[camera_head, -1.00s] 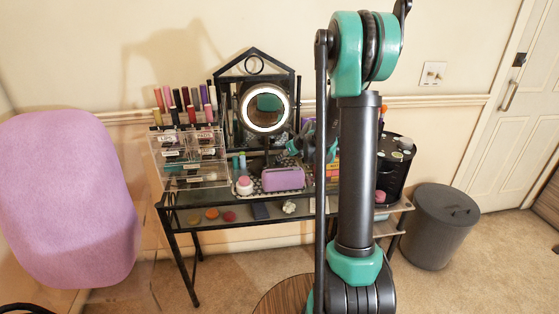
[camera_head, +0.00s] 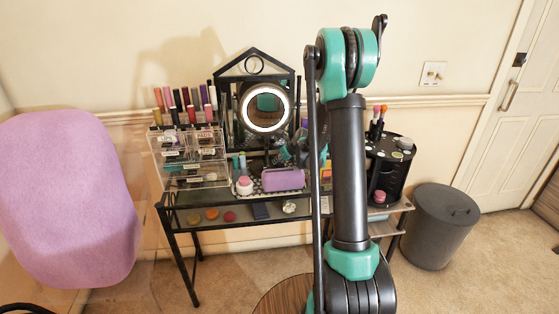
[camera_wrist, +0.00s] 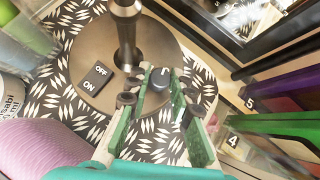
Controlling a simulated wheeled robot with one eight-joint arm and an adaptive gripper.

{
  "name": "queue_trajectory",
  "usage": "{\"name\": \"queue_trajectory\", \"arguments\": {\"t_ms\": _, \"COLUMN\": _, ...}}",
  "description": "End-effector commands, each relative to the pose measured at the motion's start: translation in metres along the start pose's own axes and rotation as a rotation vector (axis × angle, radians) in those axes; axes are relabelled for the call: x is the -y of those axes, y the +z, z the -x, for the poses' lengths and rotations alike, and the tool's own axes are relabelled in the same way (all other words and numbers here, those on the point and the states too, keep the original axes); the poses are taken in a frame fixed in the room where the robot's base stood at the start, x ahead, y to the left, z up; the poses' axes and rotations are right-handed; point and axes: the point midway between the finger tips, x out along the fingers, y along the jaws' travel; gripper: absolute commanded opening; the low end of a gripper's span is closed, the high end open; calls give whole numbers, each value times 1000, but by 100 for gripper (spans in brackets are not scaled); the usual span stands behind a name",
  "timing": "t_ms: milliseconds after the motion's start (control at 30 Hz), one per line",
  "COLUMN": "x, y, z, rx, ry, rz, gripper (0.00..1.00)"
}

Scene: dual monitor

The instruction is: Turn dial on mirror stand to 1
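The round lit mirror (camera_head: 264,107) stands on the desk, with its base mostly hidden in the head view. In the wrist view, its bronze round base (camera_wrist: 150,52) carries a post, a black ON/OFF switch (camera_wrist: 97,78) and a small dark dial (camera_wrist: 160,78) with a white mark. My gripper (camera_wrist: 162,82) is open, its green fingers apart on either side of the dial. I cannot tell whether the fingertips touch it. The number the dial points to is not readable. In the head view the gripper is partly visible behind the arm, beside the mirror.
A purple case (camera_head: 283,180) lies in front of the mirror; a pink-lidded jar (camera_head: 244,186) is beside it. Coloured boxes numbered 4 and 5 (camera_wrist: 280,123) stand close to the right of the fingers. A clear makeup organiser (camera_head: 190,157) is at left, a black carousel (camera_head: 390,172) at right.

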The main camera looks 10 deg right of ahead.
Motion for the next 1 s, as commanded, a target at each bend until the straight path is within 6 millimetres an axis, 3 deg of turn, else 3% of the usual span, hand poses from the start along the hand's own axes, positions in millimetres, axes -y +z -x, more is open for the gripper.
{"name": "queue_trajectory", "arguments": {"t_ms": 100, "x": 0, "y": 0, "z": 0, "rx": 0, "ry": 0, "rz": 0, "gripper": 0}}
{"name": "queue_trajectory", "arguments": {"t_ms": 367, "x": 2, "y": 0, "z": 0, "rx": -2, "ry": 33, "rz": 30, "gripper": 0}}
{"name": "queue_trajectory", "arguments": {"t_ms": 733, "x": 5, "y": 0, "z": -1, "rx": 10, "ry": 239, "rz": 238, "gripper": 0}}
{"name": "queue_trajectory", "arguments": {"t_ms": 1000, "x": 5, "y": 0, "z": 0, "rx": 15, "ry": 283, "rz": 283, "gripper": 0}}
